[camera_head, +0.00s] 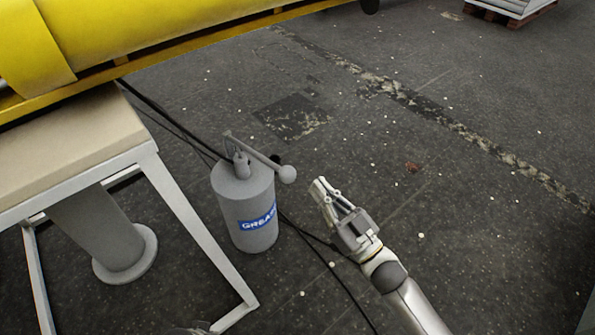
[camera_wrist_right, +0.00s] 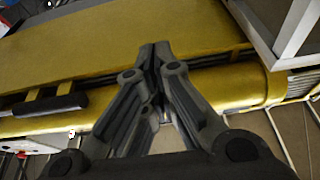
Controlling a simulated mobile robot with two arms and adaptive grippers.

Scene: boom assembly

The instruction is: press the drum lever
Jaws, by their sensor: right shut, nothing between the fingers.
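The grey grease drum (camera_head: 245,207) stands upright on the floor with a blue label on its side. Its lever (camera_head: 256,154) sits on top, slopes down to the right and ends in a round knob (camera_head: 287,174). My right gripper (camera_head: 319,186) is shut and empty, just right of the knob and apart from it in the head view. In the right wrist view my gripper fingers (camera_wrist_right: 155,52) meet in front of a yellow boom (camera_wrist_right: 110,55); the drum and lever do not show there. My left gripper is not clearly visible.
A white-framed table (camera_head: 150,150) with a beige top stands left of the drum, below the yellow boom (camera_head: 150,35). Black hoses (camera_head: 320,262) run across the floor past the drum. The dark floor to the right is mostly clear. A pallet (camera_head: 505,10) lies far off.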

